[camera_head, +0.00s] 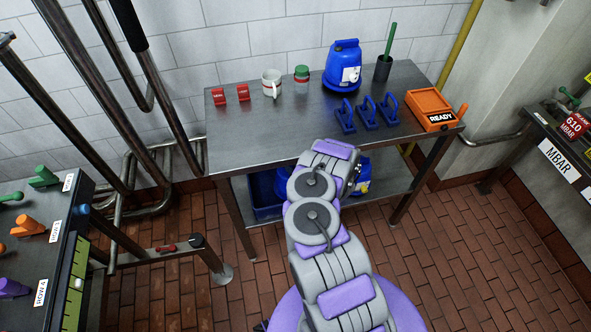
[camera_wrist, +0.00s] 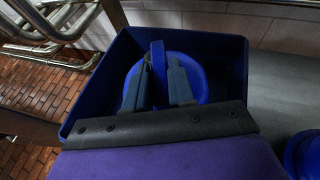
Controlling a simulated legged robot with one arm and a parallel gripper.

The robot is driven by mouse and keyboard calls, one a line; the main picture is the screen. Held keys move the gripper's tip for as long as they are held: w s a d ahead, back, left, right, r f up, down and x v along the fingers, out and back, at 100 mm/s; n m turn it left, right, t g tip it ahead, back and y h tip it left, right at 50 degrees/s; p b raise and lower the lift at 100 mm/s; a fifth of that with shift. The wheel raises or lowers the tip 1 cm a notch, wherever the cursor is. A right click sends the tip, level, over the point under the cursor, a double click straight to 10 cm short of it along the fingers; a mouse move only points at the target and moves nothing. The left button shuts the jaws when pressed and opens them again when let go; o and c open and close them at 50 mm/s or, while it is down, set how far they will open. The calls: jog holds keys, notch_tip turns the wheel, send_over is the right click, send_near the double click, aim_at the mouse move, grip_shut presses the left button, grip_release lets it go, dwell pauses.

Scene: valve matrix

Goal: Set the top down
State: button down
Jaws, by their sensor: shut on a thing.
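The top is a round blue disc (camera_wrist: 194,70) with an upright blue grip (camera_wrist: 157,55), seen in the wrist view. My gripper (camera_wrist: 159,66) is shut on that grip, one grey finger on each side. The top is inside a blue open bin (camera_wrist: 232,60); I cannot tell whether it rests on the bin's floor. In the head view the bin (camera_head: 267,212) stands on the lower shelf, while my arm and the table hide my gripper and most of the top.
The metal table (camera_head: 240,130) overhangs the shelf (camera_head: 385,187). A blue container (camera_head: 361,176) stands right of the bin. On the table are a blue jug (camera_head: 341,70), mug (camera_head: 271,80), several blue handles (camera_head: 367,114) and an orange READY box (camera_head: 430,107). Pipes run left.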

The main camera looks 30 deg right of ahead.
jog(key=shift+a+f, duration=0.1)
jog(key=shift+f, duration=0.35)
jog(key=c, duration=1)
grip_release()
jog(key=shift+o, duration=0.2)
jog(key=shift+s, duration=0.1)
jog(key=p+v, duration=0.4)
jog(key=v, duration=0.8)
jog(key=shift+f, duration=0.1)
